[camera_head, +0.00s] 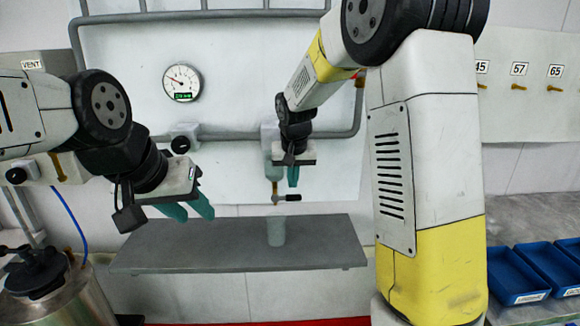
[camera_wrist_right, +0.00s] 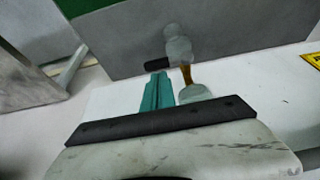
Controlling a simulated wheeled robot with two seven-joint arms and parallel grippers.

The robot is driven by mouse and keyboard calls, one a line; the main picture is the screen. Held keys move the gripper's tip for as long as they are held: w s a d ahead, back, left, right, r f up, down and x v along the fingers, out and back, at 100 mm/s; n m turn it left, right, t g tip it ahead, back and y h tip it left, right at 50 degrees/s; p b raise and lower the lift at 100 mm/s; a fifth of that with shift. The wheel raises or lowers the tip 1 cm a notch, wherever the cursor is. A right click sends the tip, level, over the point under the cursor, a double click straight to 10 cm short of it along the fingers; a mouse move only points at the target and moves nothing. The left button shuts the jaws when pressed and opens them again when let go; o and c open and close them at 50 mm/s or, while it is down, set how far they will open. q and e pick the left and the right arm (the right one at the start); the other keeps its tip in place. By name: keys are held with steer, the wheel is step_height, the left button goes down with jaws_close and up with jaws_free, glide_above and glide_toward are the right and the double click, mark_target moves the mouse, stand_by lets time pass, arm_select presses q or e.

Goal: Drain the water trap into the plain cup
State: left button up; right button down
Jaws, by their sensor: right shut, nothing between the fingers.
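The water trap (camera_head: 274,170) is a translucent greenish bowl on the wall pipework, partly hidden by my right gripper. Below it is a brass drain valve (camera_head: 275,187) with a dark lever (camera_head: 290,197) pointing right. A plain translucent cup (camera_head: 277,230) stands upright on the grey shelf under the valve. My right gripper (camera_head: 293,182) is shut and empty, just right of the trap and above the lever. The right wrist view shows its closed fingers (camera_wrist_right: 158,92) beside the trap bowl (camera_wrist_right: 194,93), with lever (camera_wrist_right: 157,63) and cup (camera_wrist_right: 178,45) beyond. My left gripper (camera_head: 188,212) is open and empty, left of the shelf's middle.
The grey shelf (camera_head: 180,245) is otherwise clear. A dial gauge (camera_head: 182,83) hangs on the wall panel. A steel pot (camera_head: 60,295) with a black lid and blue hose stands lower left. Blue bins (camera_head: 518,275) sit on the right bench.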

mark_target(288, 198)
steer(key=shift+s+x, duration=0.15)
steer(key=shift+x, duration=0.65)
steer(key=shift+s+x, duration=0.15)
steer(key=shift+x, duration=0.7)
